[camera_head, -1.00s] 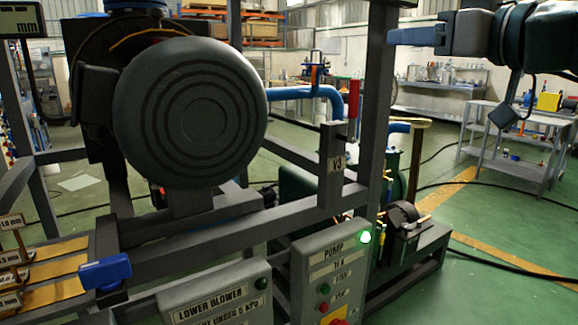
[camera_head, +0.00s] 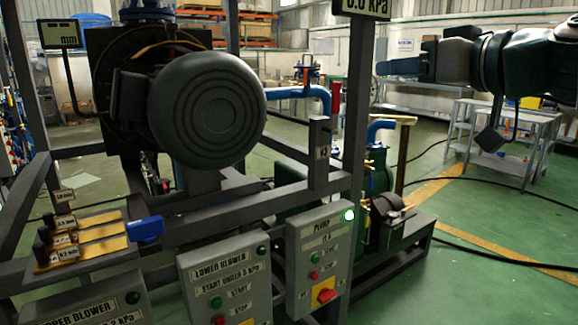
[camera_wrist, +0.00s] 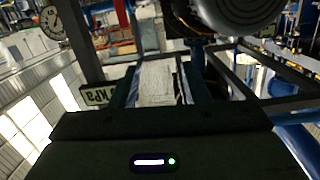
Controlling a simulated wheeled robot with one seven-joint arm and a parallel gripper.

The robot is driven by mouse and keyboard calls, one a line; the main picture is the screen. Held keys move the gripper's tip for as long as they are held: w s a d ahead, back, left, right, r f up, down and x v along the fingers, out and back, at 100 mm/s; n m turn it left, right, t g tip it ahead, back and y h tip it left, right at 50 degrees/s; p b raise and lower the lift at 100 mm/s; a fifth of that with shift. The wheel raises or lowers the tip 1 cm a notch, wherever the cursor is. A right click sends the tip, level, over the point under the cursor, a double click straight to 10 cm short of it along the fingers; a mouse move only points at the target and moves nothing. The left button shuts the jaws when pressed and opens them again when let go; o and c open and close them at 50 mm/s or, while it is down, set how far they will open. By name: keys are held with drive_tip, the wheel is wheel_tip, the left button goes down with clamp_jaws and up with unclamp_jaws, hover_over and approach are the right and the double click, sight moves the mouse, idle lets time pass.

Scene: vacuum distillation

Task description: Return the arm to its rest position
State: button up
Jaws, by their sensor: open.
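My gripper (camera_head: 397,68) is at the upper right of the head view, at the end of my raised arm, pointing left. It is in front of the far wall and right of the frame's post, apart from the rig as far as I can tell. In the wrist view my gripper (camera_wrist: 160,88) shows two dark fingers with a gap between them. The gap is empty, and only a pale background shows through it. The gripper is open.
A large grey motor (camera_head: 207,107) sits in the dark metal frame. The pump panel (camera_head: 318,255) has a lit green lamp, and the lower blower panel (camera_head: 222,285) is beside it. A grey bench (camera_head: 515,130) stands behind. Green floor (camera_head: 490,225) is open at right.

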drive_tip(key=s+a+f+m+g+h+p, duration=0.2)
drive_tip(key=s+f+m+g+h+p, duration=0.15)
drive_tip(key=f+p, duration=0.45)
drive_tip(key=s+a+f+m+g+h+p, duration=0.25)
drive_tip(key=f+g+p, duration=0.35)
drive_tip(key=f, duration=0.5)
drive_tip(key=s+d+f+g+h+p, duration=0.1)
drive_tip(key=s+d+f+h+p, duration=0.1)
drive_tip(key=s+f+p, duration=0.3)
drive_tip(key=s+f+h, duration=0.1)
drive_tip(key=s, duration=0.1)
drive_tip(key=shift+s+d+f+g, duration=0.15)
drive_tip(key=shift+s+d+g, duration=0.15)
drive_tip(key=shift+s+g, duration=0.1)
drive_tip(key=shift+c, duration=0.3)
